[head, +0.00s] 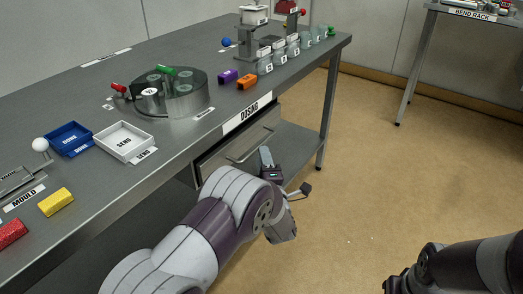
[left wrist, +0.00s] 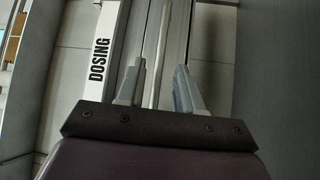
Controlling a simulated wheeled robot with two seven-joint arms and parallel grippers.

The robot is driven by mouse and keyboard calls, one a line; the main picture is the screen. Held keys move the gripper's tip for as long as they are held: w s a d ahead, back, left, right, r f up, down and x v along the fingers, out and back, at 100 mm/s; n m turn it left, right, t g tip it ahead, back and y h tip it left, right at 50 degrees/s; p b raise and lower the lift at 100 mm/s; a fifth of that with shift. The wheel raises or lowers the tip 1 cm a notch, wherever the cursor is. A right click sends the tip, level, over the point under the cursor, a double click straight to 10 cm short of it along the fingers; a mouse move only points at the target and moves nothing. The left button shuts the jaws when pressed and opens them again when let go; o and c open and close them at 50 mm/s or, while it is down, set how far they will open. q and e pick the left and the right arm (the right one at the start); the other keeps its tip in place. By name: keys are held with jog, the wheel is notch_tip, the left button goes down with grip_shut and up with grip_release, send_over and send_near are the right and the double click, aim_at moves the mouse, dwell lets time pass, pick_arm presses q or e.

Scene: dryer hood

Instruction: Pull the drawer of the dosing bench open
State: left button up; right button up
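The dosing bench (head: 215,125) is a grey metal table with a DOSING label on its front edge. Its drawer (head: 215,160) is a grey front below the label with a thin bar handle (head: 248,151); it looks shut. My left gripper (head: 266,158) is at the right part of the drawer front, and its arm hides some of it. In the left wrist view the left gripper (left wrist: 159,80) is open, with the handle bar (left wrist: 158,50) running between its two fingers and gaps showing on both sides. My right arm shows at the lower right; its gripper is out of view.
On the bench are a blue tray (head: 70,139), a white tray (head: 123,141), a round turntable (head: 172,95), coloured blocks and several clear cups. A lower shelf (head: 290,150) lies under the bench. Brown floor (head: 370,180) is clear to the right, before another table (head: 420,50).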

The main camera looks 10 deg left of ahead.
pick_arm(q)
jog(key=b+x, duration=0.1)
jog(key=x, duration=0.4)
jog(key=shift+w, duration=0.2)
grip_shut()
jog(key=s+d+b, duration=0.1)
jog(key=s+d, duration=0.3)
jog(key=d, duration=0.6)
jog(key=s+d, duration=0.3)
jog(key=d, duration=0.8)
jog(key=shift+s+b, duration=0.4)
grip_release()
jog(key=shift+f, duration=0.1)
